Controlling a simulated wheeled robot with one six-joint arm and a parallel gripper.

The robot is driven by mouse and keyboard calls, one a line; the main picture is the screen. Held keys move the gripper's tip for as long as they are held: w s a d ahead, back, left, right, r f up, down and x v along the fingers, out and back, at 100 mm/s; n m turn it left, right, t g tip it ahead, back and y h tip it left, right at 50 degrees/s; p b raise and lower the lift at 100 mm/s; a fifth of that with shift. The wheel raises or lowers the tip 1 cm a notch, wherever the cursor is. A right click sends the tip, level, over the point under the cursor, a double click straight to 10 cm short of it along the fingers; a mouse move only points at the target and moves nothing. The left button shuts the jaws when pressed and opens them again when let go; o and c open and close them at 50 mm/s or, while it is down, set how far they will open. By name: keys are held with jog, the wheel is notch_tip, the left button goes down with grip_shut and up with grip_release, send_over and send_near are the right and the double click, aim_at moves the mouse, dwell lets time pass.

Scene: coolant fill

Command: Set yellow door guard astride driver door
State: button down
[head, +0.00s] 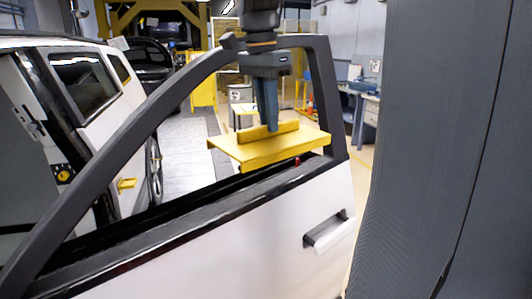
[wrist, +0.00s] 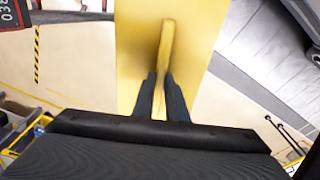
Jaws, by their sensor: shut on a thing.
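The yellow door guard (head: 255,152) is a flat plate with an upright rib on top. My gripper (head: 270,125) is shut on that rib from above. In the head view the guard is at the rear part of the window opening of the white driver door (head: 225,240), by the sill. I cannot tell whether it touches the sill. In the wrist view the guard (wrist: 135,45) runs up the middle, and my gripper (wrist: 163,100) has both fingers against its rib. The guard's underside is hidden. A small red thing (head: 297,161) shows beside the guard at the sill.
The dark window frame (head: 322,85) of the door rises around the guard and arm. The white car body (head: 75,90) stands at the left. A large dark grey surface (head: 450,130) fills the right side. A desk (head: 365,105) stands farther back.

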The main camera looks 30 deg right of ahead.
notch_tip(320, 180, down, 9)
jog(key=shift+f+p, duration=0.2)
jog(key=shift+p, duration=0.95)
jog(key=shift+f, duration=0.25)
jog(key=c, duration=1.8)
grip_release()
jog(key=shift+o, duration=0.2)
jog(key=r+b, duration=0.1)
jog(key=r, duration=0.3)
jog(key=a+r+b, duration=0.1)
jog(key=r, duration=0.3)
jog(key=r+b, duration=0.1)
jog(key=r, duration=0.3)
jog(key=shift+s+a+r+b, duration=0.1)
jog(key=shift+a+r+b, duration=0.15)
jog(key=shift+b, duration=0.1)
